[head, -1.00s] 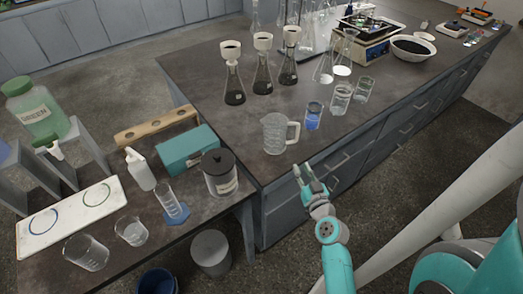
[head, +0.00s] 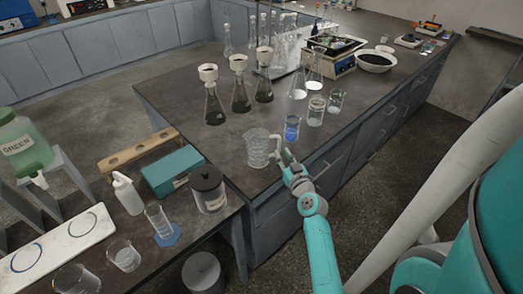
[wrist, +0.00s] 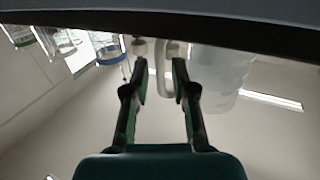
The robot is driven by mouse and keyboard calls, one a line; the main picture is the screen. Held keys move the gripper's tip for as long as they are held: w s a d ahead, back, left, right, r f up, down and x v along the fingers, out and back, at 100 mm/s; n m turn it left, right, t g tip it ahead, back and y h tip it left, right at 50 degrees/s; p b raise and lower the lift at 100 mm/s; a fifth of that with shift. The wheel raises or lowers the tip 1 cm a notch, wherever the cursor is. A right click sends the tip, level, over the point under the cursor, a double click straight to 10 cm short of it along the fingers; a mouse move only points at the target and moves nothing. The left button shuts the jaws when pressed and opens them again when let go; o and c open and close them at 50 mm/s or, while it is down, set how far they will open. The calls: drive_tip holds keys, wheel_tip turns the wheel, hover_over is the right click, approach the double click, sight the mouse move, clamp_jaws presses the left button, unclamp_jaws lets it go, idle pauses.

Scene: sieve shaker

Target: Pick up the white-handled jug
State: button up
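The clear jug (head: 257,152) with a white handle (head: 277,143) stands upright near the front edge of the dark bench. My gripper (head: 286,158) is at the bench edge, just right of the jug and close to its handle. In the wrist view my gripper (wrist: 160,78) has its two fingers apart with nothing held. There the handle (wrist: 164,65) appears in the gap between the fingertips, and the jug's body (wrist: 222,72) is right of the right finger. I cannot tell whether the fingertips reach around the handle.
A beaker of blue liquid (head: 292,128) stands close right of the jug, with more beakers (head: 316,111) beyond. Flasks with funnels (head: 240,95) stand behind. A lidded jar (head: 208,190) is on the lower table at left. The bench edge (wrist: 160,28) crosses the top of the wrist view.

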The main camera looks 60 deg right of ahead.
sight(279, 148)
drive_tip(key=shift+x, duration=2.25)
drive_tip(key=shift+r, duration=0.1)
clamp_jaws()
